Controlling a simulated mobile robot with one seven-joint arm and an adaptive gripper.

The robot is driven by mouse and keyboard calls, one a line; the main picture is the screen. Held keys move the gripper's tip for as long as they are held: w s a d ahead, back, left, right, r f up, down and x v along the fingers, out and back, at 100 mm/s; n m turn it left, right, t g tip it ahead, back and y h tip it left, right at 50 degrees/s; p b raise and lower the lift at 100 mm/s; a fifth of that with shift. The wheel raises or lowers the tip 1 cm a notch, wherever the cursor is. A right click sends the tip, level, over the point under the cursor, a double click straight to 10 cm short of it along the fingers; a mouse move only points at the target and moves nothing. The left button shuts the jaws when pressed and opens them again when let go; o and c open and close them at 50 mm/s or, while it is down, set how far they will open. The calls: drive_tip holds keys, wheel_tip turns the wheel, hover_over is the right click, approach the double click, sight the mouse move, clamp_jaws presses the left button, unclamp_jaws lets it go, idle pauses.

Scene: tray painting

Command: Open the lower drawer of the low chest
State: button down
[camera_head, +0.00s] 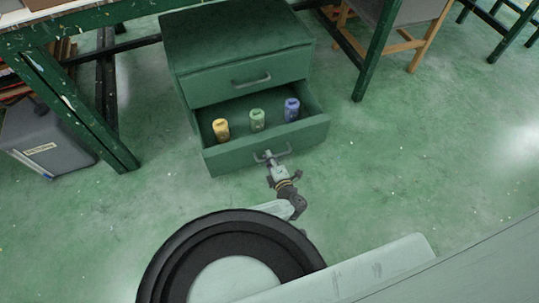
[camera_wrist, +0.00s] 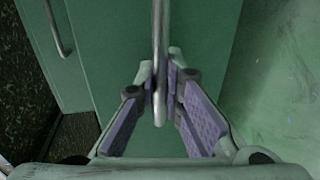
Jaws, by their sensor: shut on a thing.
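The low green chest (camera_head: 232,52) stands at the upper middle of the head view. Its lower drawer (camera_head: 228,158) is pulled out, with yellow (camera_head: 221,130), green (camera_head: 257,120) and blue (camera_head: 291,109) containers standing inside. The upper drawer (camera_head: 212,87) is shut. My gripper (camera_head: 270,160) is at the lower drawer's front, shut on its bar handle (camera_head: 284,152). In the wrist view, the handle (camera_wrist: 159,50) runs between the purple-padded fingers of my gripper (camera_wrist: 165,95), against the green drawer front (camera_wrist: 110,60).
A green table (camera_head: 75,110) stands at the left, with a grey bin (camera_head: 45,145) beside its leg. Another green table leg (camera_head: 373,60) and a wooden chair (camera_head: 425,40) are at the upper right. The floor in front and to the right is clear.

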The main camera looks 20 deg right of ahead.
drive_tip(key=shift+s+r, duration=0.1)
drive_tip(key=shift+s, duration=0.2)
drive_tip(key=shift+w, duration=0.1)
drive_tip(key=c, duration=1.7)
unclamp_jaws()
drive_tip(key=v, duration=1.2)
